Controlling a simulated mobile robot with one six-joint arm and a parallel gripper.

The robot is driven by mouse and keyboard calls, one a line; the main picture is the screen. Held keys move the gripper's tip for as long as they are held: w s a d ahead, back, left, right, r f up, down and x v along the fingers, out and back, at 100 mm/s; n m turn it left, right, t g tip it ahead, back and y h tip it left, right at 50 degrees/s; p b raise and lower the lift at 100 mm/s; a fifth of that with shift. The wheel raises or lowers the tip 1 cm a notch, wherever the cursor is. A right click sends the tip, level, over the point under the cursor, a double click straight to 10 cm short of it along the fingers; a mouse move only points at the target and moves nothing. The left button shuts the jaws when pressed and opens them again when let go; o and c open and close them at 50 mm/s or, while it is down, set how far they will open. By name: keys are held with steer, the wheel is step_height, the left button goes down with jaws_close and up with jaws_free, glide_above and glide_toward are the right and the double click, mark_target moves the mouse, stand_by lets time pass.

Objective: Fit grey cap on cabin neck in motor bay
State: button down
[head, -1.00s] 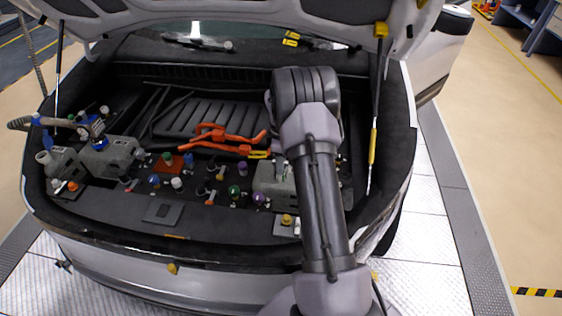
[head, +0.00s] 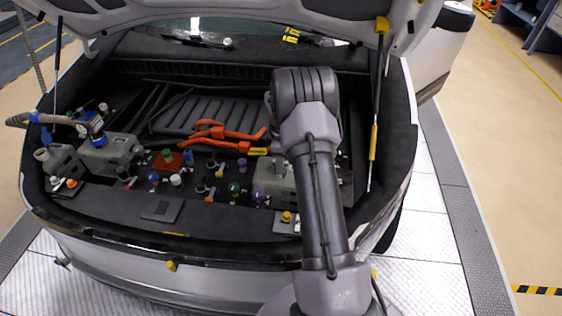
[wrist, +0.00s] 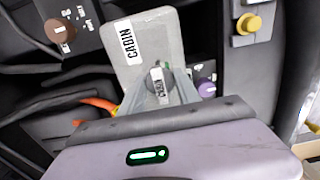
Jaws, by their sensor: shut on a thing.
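The grey cap (wrist: 160,84) shows in the wrist view between the fingertips of my gripper (wrist: 158,92), which is shut on it. Behind and above it is a pale grey tank (wrist: 155,40) with a white CABIN label. The cap overlaps the tank's lower part in the picture; the cabin neck itself is hidden, so I cannot tell whether the cap touches it. In the head view the same tank (head: 268,180) stands in the right of the motor bay, partly covered by my arm. My gripper is hidden behind my arm there.
A purple cap (wrist: 206,89) is close to the right of my gripper. A yellow cap (wrist: 248,23) and a brown cap (wrist: 60,31) are farther off. Orange cables (head: 225,138) cross the bay. A prop strut (head: 374,130) stands right of my arm. Several coloured caps fill the bay's front.

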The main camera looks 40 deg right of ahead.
steer(key=shift+f, duration=0.55)
steer(key=c, duration=0.8)
jaws_free()
step_height(320, 180, up, 17)
steer(key=p, duration=0.3)
steer(key=shift+r, duration=0.2)
